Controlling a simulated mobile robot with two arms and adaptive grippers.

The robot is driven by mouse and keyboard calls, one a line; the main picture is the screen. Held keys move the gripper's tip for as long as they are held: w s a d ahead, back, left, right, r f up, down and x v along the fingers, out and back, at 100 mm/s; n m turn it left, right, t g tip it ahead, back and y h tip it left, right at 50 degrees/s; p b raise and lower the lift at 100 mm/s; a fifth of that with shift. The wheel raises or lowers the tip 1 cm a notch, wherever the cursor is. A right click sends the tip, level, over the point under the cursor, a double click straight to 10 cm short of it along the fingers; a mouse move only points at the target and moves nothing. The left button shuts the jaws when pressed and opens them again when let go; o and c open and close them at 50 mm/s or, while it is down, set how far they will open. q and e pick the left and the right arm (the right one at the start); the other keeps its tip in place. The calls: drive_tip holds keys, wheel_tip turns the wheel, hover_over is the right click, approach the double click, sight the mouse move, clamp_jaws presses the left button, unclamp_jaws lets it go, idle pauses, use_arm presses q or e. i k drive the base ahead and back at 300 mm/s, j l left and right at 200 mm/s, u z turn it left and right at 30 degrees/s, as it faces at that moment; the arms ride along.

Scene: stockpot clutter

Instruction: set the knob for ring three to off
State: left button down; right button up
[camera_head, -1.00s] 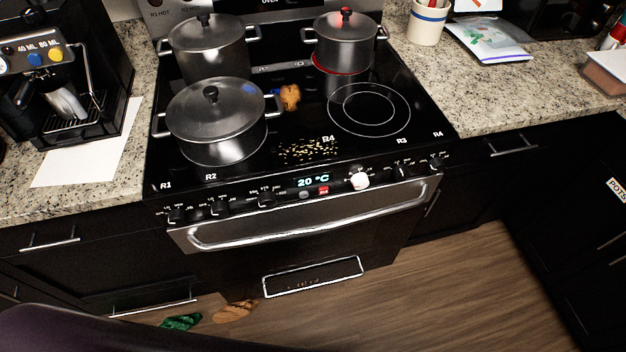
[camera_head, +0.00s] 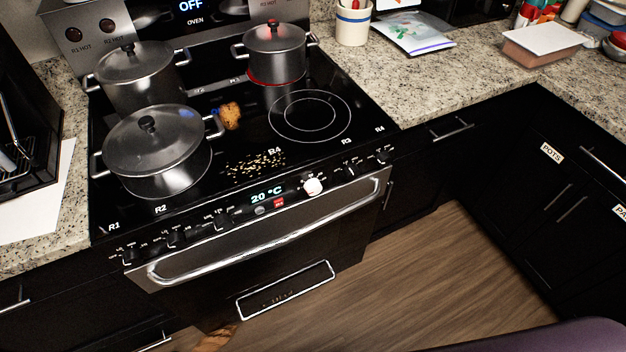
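The black glass stove (camera_head: 235,140) stands ahead with a row of knobs along its front edge. The label R3 (camera_head: 346,142) is printed at the front right of the glass, left of the label R4 (camera_head: 380,129). Below R3 is a small dark knob (camera_head: 353,170); another dark knob (camera_head: 382,157) sits below R4. Their settings are too small to read. A white knob (camera_head: 313,186) is beside the 20 °C display (camera_head: 266,196). More dark knobs (camera_head: 176,237) are at the left. Neither of my grippers is in view.
A pot (camera_head: 272,50) stands at the back right over a glowing red ring. Two more pots (camera_head: 155,140) (camera_head: 138,75) are on the left. Crumbs (camera_head: 255,166) and a brown lump (camera_head: 230,115) lie on the glass. The oven handle (camera_head: 270,228) sticks out.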

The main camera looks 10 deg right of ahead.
sight(351, 171)
drive_tip(key=i+l+u, duration=0.15)
drive_tip(key=l, duration=0.4)
drive_tip(key=l+u, duration=0.1)
drive_tip(key=l, duration=0.45)
drive_tip(key=i+l+u, duration=0.15)
drive_tip(key=l, duration=0.4)
drive_tip(key=k, duration=0.05)
